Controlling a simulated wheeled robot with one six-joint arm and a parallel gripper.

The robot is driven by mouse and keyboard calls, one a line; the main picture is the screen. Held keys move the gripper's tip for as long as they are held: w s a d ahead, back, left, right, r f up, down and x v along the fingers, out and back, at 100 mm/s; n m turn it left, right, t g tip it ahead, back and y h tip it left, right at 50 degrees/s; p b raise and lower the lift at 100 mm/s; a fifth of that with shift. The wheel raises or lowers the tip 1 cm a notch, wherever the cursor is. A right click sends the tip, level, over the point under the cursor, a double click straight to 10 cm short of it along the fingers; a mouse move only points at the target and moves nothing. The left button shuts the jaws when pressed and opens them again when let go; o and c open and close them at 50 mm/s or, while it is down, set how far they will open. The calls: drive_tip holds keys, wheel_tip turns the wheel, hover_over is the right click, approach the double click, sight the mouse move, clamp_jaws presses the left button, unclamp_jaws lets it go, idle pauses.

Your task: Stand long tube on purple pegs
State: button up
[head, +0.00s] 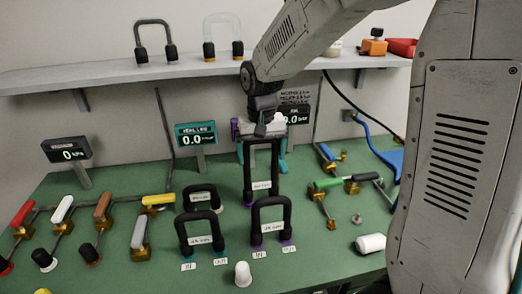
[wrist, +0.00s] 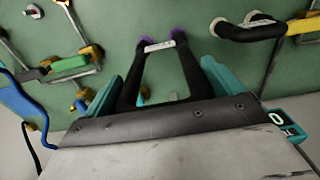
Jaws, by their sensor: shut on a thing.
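The long tube (head: 247,165) is a black inverted U with a white label across its middle. My gripper (head: 262,148) is shut on its upper part and holds it upright. In the wrist view, the teal fingers of my gripper (wrist: 163,70) flank the tube's legs (wrist: 190,72). Purple pegs (wrist: 142,41) show at the tube's far ends in the wrist view. The ends line up with them, but I cannot tell whether they are fully seated. In the head view, the tube's lower ends are partly hidden behind shorter tubes.
Shorter black tubes (head: 182,232) stand in front and to the left, close to the long tube. Valves with coloured handles (head: 103,208) line the left of the green table. A white cylinder (head: 371,243) lies at right. A shelf (head: 190,72) runs behind.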

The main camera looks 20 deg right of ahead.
drive_tip(key=shift+f, duration=0.65)
drive_tip(key=o, duration=1.1)
drive_tip(key=shift+r, duration=0.1)
wheel_tip(320, 180, up, 8)
drive_tip(key=shift+f, duration=0.15)
drive_tip(key=s+d+r, duration=0.1)
drive_tip(key=s, duration=0.8)
drive_tip(key=s+d+r+n+t, duration=0.1)
drive_tip(key=s, duration=0.8)
drive_tip(key=s+d+r+n, duration=0.1)
drive_tip(key=s, duration=0.8)
drive_tip(key=shift+r, duration=0.15)
